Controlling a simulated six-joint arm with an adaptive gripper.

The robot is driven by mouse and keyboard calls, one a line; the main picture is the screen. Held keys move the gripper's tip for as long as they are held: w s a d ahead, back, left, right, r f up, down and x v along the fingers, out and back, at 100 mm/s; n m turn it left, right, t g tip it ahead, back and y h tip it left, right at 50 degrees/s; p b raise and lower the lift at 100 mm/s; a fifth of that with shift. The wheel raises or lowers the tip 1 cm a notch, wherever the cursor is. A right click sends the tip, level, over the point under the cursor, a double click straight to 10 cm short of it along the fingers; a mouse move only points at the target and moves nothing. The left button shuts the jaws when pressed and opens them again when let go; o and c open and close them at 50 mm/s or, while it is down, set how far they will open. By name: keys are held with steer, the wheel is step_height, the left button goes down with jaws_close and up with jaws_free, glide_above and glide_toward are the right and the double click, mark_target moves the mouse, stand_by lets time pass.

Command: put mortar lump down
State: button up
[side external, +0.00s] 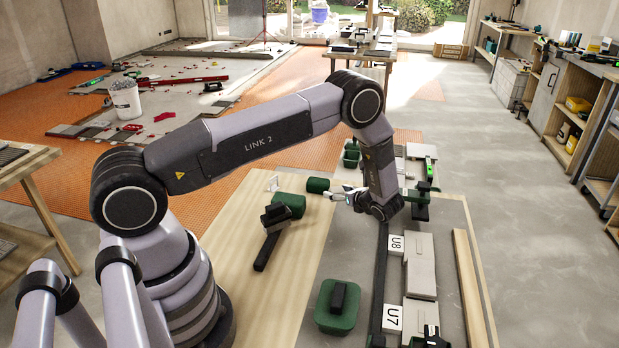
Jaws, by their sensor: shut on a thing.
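My gripper (345,196) is near the middle of the workbench, at the end of my bent-down arm, with its fingers pointing left. It is shut on a small pale-grey piece, which I take to be the mortar lump; the fingers hide most of it. The gripper is small in this view, so I cannot tell whether the lump touches the bench or hangs just above it.
Pale tiles (420,266) beside labels U8 and U7 lie right. Bare wood (230,240) is free.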

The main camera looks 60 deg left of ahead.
mark_target(340, 211)
steer(key=shift+w+a+f, duration=0.2)
steer(key=shift+w+f, duration=0.3)
steer(key=shift+f, duration=0.1)
steer(key=shift+w+f, duration=0.2)
steer(key=shift+f, duration=1.6)
steer(key=shift+f, duration=0.15)
steer(key=o, duration=1.2)
